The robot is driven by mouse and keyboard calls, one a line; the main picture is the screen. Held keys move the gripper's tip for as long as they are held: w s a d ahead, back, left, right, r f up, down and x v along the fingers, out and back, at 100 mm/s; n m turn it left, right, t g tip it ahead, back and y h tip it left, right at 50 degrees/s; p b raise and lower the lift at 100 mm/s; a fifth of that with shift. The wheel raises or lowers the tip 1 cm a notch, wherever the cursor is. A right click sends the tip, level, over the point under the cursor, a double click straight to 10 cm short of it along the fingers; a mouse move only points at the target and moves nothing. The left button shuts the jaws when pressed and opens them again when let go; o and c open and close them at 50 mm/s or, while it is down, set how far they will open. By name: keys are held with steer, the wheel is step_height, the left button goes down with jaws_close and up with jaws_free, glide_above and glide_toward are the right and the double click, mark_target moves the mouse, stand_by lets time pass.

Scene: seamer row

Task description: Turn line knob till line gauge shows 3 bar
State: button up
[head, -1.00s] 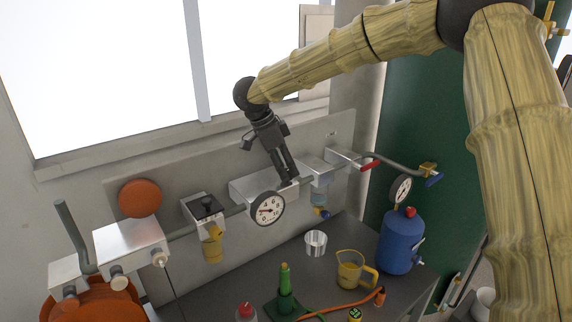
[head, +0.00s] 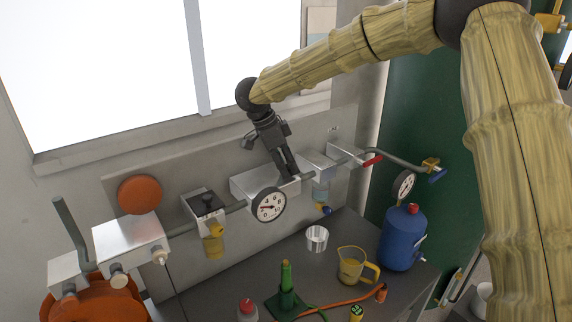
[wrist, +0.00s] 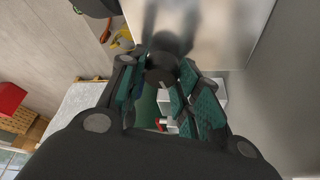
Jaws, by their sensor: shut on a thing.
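The line gauge (head: 269,204) is a round white dial with a dark rim, on the front of the pipe run along the grey wall panel. Its needle points roughly left; the exact reading is too small to tell. My gripper (head: 289,176) reaches down just behind and right of the gauge, at a bright metal block (head: 252,183). In the wrist view, a dark round knob (wrist: 161,68) sits between the teal-padded fingers, which are shut on it. In the head view the fingers hide the knob.
A second gauge (head: 403,187) stands by a blue tank (head: 398,238) at the right. A red-handled valve (head: 371,160) lies right of my gripper.

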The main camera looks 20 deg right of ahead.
steer(key=shift+r+m+g+p, duration=0.15)
steer(key=shift+m+g+p, duration=0.15)
steer(key=shift+m+p, duration=0.3)
steer(key=shift+m, duration=0.7)
steer(key=o, duration=1)
steer(key=v, duration=1.1)
steer(key=shift+w+r, duration=0.35)
steer(key=shift+a, duration=0.1)
